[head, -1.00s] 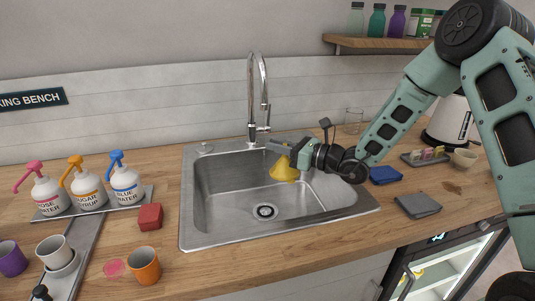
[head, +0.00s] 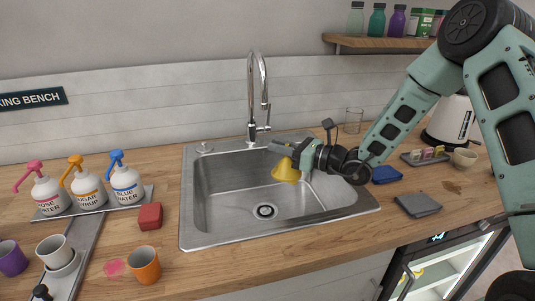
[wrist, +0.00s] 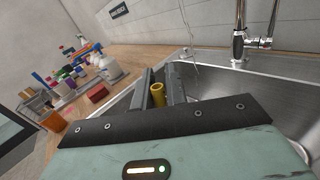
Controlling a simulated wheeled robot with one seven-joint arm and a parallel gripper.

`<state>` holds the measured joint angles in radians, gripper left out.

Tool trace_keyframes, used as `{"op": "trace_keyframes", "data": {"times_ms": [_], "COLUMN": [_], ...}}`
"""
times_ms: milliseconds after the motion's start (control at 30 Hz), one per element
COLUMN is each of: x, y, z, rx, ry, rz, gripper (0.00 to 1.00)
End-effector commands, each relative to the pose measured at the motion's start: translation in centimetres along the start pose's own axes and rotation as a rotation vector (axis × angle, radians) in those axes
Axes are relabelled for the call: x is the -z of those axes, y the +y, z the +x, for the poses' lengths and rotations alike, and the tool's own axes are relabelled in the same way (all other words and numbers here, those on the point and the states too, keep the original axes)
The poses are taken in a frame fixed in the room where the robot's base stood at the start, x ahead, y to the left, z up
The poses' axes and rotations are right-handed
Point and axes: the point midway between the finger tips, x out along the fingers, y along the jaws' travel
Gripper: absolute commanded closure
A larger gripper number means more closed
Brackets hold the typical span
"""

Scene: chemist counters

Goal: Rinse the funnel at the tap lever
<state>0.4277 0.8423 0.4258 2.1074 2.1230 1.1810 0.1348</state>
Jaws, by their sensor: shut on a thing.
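A yellow funnel (head: 285,170) hangs over the right part of the steel sink basin (head: 228,200), wide end down. My gripper (head: 283,149) is shut on its upper part. In the wrist view the funnel's narrow yellow stem (wrist: 158,95) shows between my fingers. The chrome tap (head: 252,95) stands behind the sink, with its lever (head: 264,128) low on the right side of its body. In the wrist view the tap base (wrist: 239,42) is at the upper right, apart from my fingers.
Pump bottles (head: 88,187) stand on a tray at the left. A red sponge (head: 150,216) and an orange cup (head: 145,265) are left of the sink. Blue (head: 385,174) and grey cloths (head: 418,204) lie at the right, and a glass beaker (head: 353,120) stands behind.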

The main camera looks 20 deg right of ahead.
Motion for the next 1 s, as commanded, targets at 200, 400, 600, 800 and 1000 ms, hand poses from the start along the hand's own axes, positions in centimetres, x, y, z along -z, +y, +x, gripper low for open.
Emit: {"op": "trace_keyframes", "data": {"times_ms": [200,400,600,800,1000], "x": [0.0,0.0,-1.0,-2.1,-3.3], "y": [0.0,0.0,0.4,1.1,1.8], "z": [0.0,0.0,-0.9,-2.3,-3.7], "rx": [0.0,0.0,0.001,0.0,0.001], "ry": [0.0,0.0,0.001,0.0,0.001], "rz": [0.0,0.0,0.0,0.0,0.001], "gripper": [1.0,1.0,1.0,1.0,1.0]}}
